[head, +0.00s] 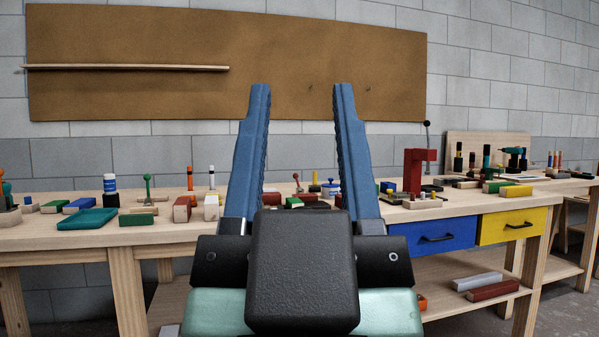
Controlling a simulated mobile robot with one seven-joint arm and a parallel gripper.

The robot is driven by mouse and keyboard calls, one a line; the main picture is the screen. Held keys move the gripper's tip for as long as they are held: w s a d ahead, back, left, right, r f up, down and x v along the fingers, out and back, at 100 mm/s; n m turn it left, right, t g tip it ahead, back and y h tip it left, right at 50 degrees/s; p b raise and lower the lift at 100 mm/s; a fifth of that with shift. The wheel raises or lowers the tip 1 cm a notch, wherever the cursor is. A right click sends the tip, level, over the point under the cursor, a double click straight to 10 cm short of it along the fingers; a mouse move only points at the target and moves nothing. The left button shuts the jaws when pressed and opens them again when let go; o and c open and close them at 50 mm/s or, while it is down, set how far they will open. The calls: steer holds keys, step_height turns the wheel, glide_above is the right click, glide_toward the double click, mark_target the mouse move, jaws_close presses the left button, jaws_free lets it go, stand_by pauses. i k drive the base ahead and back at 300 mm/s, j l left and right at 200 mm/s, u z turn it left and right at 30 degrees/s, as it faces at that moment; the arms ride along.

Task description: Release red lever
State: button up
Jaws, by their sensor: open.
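My gripper (302,88) is open and empty, its two blue fingers pointing up in the middle of the head view. A small red ball-topped piece (296,177), which looks like the red lever, stands on the workbench (70,235) beyond my gripper. It shows in the gap between the fingers, well below the fingertips, and nothing holds it. Its lower part is hard to make out among other pieces.
Painted blocks crowd the bench, including a teal one (87,220) at the left. A red C-shaped frame (412,172) with a black-knobbed rod (427,128) stands right of my gripper. Blue (410,238) and yellow (490,229) drawers are shut. A brown board (150,95) hangs behind.

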mark_target(296, 175)
steer(key=i+j+z, duration=0.15)
steer(key=j+z, duration=0.6)
steer(key=i+j+z, duration=0.1)
steer(key=j+z, duration=0.35)
steer(key=j, duration=1.2)
steer(key=k+j+z, duration=0.15)
steer(key=j, duration=1.1)
steer(key=k+j+z, duration=0.15)
steer(key=j, duration=0.5)
steer(key=i, duration=0.05)
